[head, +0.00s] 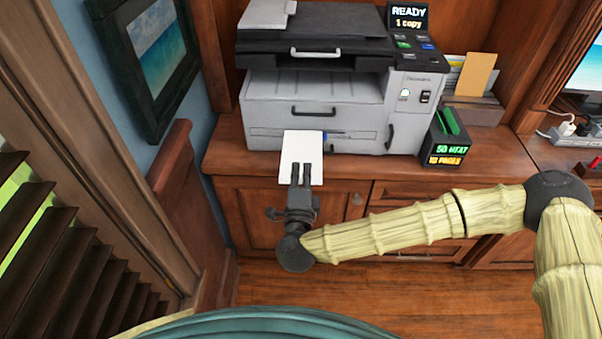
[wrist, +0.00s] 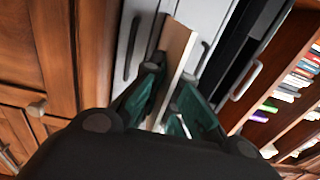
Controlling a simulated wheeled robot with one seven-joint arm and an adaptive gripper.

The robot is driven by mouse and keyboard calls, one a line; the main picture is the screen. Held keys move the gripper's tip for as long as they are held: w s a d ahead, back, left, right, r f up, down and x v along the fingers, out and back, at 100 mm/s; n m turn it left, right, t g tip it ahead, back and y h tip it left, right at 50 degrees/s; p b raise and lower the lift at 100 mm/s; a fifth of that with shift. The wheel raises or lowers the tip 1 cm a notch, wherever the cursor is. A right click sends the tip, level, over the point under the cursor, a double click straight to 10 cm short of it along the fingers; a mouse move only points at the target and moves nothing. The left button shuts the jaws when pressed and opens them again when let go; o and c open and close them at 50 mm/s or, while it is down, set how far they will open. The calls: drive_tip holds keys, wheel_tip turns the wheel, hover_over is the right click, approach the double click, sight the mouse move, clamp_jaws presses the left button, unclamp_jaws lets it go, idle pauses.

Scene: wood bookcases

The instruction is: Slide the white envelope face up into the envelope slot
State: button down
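The white envelope (head: 302,148) is a flat white sheet in front of the lower front of the grey printer (head: 315,95). My gripper (head: 301,172) is shut on its near edge, with the envelope reaching away from me toward the printer. In the wrist view the envelope (wrist: 174,50) stands between the teal-padded fingers of my gripper (wrist: 172,98) and shows a pale tan face. A dark line with a bit of blue (head: 338,135) shows on the printer's lower front beside the envelope; I cannot tell whether this is the envelope slot. The envelope hides the front behind it.
A small black box (head: 447,152) with green and yellow lettering stands right of the printer. A display (head: 408,18) reads "READY 1 copy". An organizer with papers (head: 472,105) is behind the box. The wooden counter (head: 235,150) is bare left of the printer. Cabinet doors are below.

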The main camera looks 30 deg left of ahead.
sight(302, 156)
drive_tip(key=shift+b+x, duration=0.35)
drive_tip(key=shift+x, duration=2.5)
drive_tip(key=c, duration=1.6)
unclamp_jaws()
drive_tip(key=shift+o, duration=0.2)
drive_tip(key=shift+f, duration=0.1)
drive_tip(key=v, duration=1.2)
